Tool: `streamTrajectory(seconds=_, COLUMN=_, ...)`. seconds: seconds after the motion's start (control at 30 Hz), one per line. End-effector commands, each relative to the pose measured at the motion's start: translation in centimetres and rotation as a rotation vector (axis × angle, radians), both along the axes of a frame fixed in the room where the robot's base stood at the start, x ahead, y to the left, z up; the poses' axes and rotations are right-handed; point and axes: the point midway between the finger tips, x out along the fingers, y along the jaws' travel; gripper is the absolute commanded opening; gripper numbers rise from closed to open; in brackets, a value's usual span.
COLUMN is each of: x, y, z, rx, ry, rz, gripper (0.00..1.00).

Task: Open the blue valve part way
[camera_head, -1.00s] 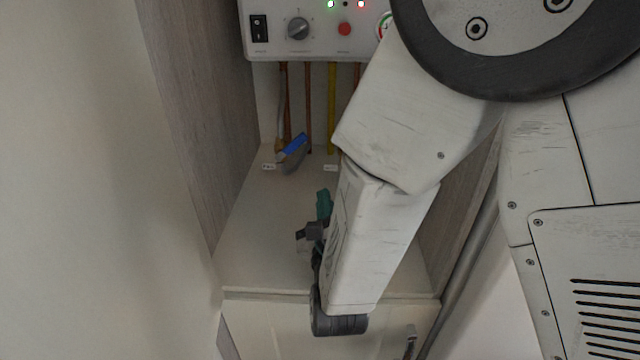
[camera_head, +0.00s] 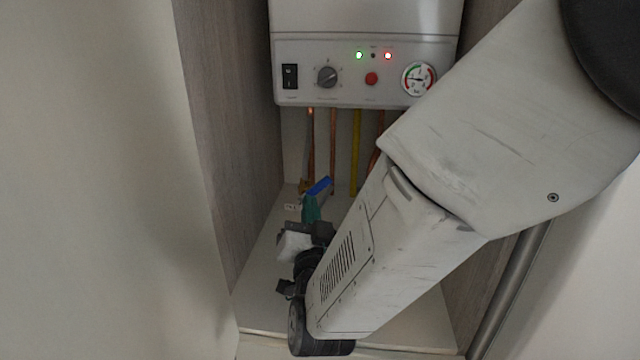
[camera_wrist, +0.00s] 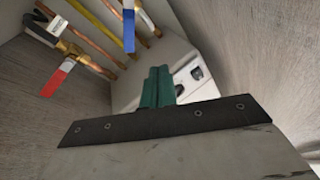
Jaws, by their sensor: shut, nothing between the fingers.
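The blue valve handle (camera_head: 319,186) is at the foot of the pipes below the boiler, slanting up to the right. In the wrist view the blue handle (camera_wrist: 129,30) is at the top, left of the fingertips. My gripper (camera_head: 311,205) has teal fingers, shut and empty, just below and in front of the handle in the head view. In the wrist view my gripper (camera_wrist: 157,75) shows a visible gap to the handle in the picture; whether they touch elsewhere is hard to tell. The valve body under the handle is mostly hidden in the head view.
A red-handled valve (camera_wrist: 57,77) is at the left in the wrist view. Copper pipes (camera_head: 333,150) and a yellow pipe (camera_head: 356,150) run down from the boiler panel (camera_head: 345,75). Wood-grain walls (camera_head: 235,130) close in both sides; the cupboard floor (camera_head: 262,285) is clear at left.

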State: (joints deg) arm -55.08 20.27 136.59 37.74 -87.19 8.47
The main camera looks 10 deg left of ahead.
Motion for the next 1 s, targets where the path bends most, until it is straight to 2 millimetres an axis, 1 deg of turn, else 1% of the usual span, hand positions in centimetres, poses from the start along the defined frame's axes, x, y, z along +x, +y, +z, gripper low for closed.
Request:
streamTrajectory(seconds=0.03, x=0.0, y=0.2, z=0.2, rx=-0.114, ry=-0.032, rz=-0.03, gripper=0.0)
streamTrajectory(seconds=0.2, x=0.2, y=0.7, z=0.4, rx=-0.557, ry=-0.15, rz=-0.147, gripper=0.0)
streamTrajectory(seconds=0.3, x=0.3, y=0.8, z=0.3, rx=-0.782, ry=-0.209, rz=-0.203, gripper=0.0)
streamTrajectory(seconds=0.43, x=0.4, y=0.9, z=0.2, rx=-0.99, ry=-0.264, rz=-0.254, gripper=0.0)
streamTrajectory(seconds=0.57, x=0.4, y=0.9, z=0.2, rx=-1.092, ry=-0.293, rz=-0.28, gripper=0.0)
streamTrajectory(seconds=0.67, x=0.9, y=1.1, z=0.3, rx=-1.112, ry=-0.298, rz=-0.287, gripper=0.0)
streamTrajectory(seconds=0.73, x=1.6, y=1.2, z=0.5, rx=-1.111, ry=-0.298, rz=-0.289, gripper=0.0)
streamTrajectory(seconds=0.87, x=3.8, y=1.8, z=1.1, rx=-1.11, ry=-0.298, rz=-0.29, gripper=0.0)
streamTrajectory(seconds=1.0, x=6.7, y=2.7, z=1.7, rx=-1.11, ry=-0.297, rz=-0.289, gripper=0.0)
